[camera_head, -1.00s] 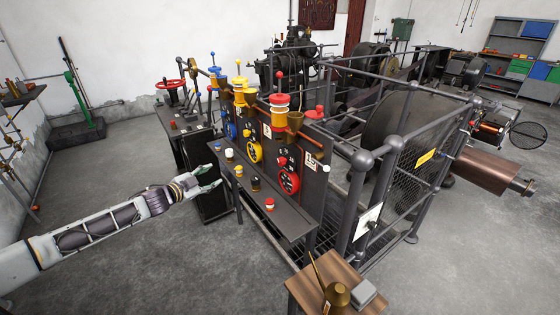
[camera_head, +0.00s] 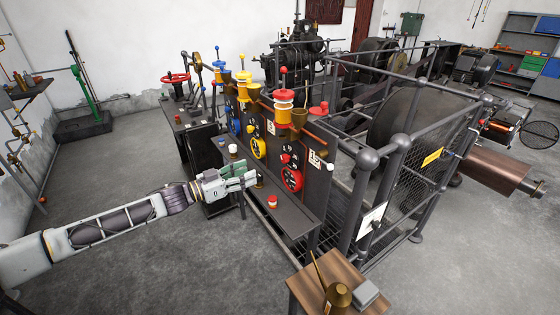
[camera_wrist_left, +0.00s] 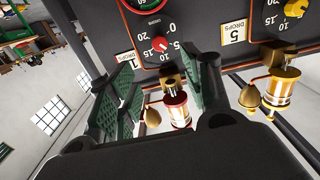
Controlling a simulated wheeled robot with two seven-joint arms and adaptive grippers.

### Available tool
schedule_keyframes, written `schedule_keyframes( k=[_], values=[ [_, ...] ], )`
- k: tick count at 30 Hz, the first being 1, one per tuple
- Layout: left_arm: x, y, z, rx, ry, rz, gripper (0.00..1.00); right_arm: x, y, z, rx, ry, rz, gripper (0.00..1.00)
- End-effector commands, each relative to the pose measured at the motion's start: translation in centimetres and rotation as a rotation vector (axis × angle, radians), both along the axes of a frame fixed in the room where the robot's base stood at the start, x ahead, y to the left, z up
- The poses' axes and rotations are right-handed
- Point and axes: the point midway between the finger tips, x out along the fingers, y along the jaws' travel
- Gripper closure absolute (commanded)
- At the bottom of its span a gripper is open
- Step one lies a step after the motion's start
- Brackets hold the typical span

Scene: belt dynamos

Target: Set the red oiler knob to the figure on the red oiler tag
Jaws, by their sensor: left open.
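The red oiler knob (camera_wrist_left: 159,44) sits on the dark panel beside a scale of figures in the left wrist view; it also shows in the head view (camera_head: 285,158). Its exact setting is too small to read surely. The red oiler tag (camera_head: 314,159) is a white plate that seems to read 15 in the head view. In the left wrist view, a finger partly hides this tag (camera_wrist_left: 129,60), and a 1 shows. My left gripper (camera_head: 254,175) is open, in front of the panel, apart from the knob. My right gripper is out of view.
The red-banded oiler (camera_wrist_left: 177,110) shows between the green finger pads. A yellow oiler (camera_wrist_left: 279,86) and a 5 DROPS tag (camera_wrist_left: 234,34) are to its right. A narrow shelf (camera_head: 288,217) with coloured buttons juts out below the panel. The railing (camera_head: 350,215) stands to the right.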

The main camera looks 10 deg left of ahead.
Motion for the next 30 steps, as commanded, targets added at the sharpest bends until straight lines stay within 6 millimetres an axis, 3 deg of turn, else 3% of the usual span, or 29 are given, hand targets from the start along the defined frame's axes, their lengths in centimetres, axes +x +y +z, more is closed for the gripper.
schedule_keyframes(
  k=[14,30],
  values=[
    [0.5,-0.4,0.0,0.001,-0.002,0.002,0.51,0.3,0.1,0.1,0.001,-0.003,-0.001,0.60],
    [2.9,-2.8,0.1,0.000,-0.003,0.001,0.51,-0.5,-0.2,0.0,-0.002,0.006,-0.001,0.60]
  ],
)
